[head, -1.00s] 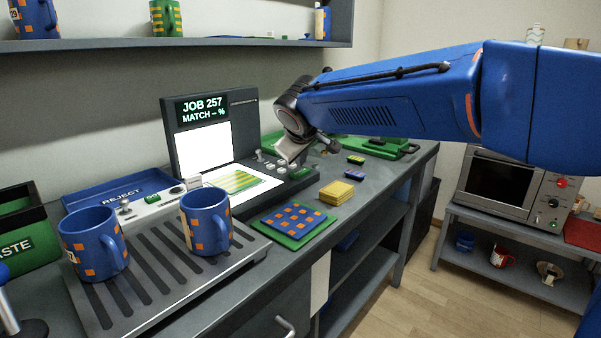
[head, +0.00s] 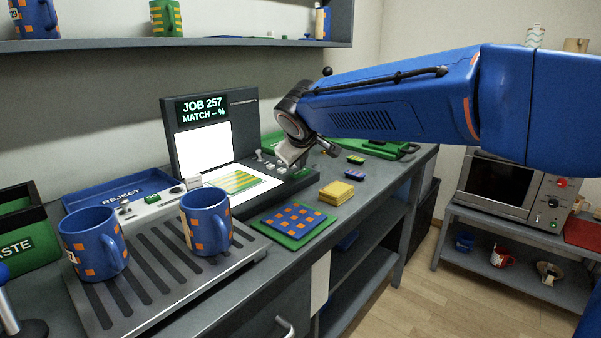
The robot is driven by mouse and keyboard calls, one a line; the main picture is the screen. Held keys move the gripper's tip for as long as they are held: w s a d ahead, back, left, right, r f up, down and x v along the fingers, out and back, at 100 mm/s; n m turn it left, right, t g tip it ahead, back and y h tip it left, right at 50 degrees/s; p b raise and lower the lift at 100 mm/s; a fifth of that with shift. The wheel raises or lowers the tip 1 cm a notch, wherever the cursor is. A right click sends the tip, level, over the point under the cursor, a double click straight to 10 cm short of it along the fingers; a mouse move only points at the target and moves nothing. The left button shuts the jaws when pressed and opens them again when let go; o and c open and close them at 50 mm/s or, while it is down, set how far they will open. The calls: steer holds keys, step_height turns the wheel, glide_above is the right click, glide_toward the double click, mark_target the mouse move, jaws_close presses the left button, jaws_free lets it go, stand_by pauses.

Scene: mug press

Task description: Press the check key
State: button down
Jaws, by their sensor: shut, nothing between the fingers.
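The inspection console (head: 208,103) stands against the back wall. Its display (head: 203,110) reads "JOB 257" and "MATCH – %", with a bright white panel below. A green and yellow striped sheet (head: 238,182) lies on its bed. Small levers and keys (head: 265,163) sit at the right end of the console base. My gripper (head: 296,164) is shut and empty, low over that right end. It hides part of the keys there, and I cannot tell which one is the check key or whether the gripper touches it.
Two blue mugs with orange squares, one left (head: 93,243) and one right (head: 206,222), stand on a slatted tray (head: 150,290). A blue reject tray (head: 118,188) is behind.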

mark_target(301, 173)
steer(key=shift+f, duration=0.45)
stand_by(0.5)
steer(key=shift+r, duration=0.9)
steer(key=shift+r, duration=0.15)
steer(key=shift+r, duration=2.4)
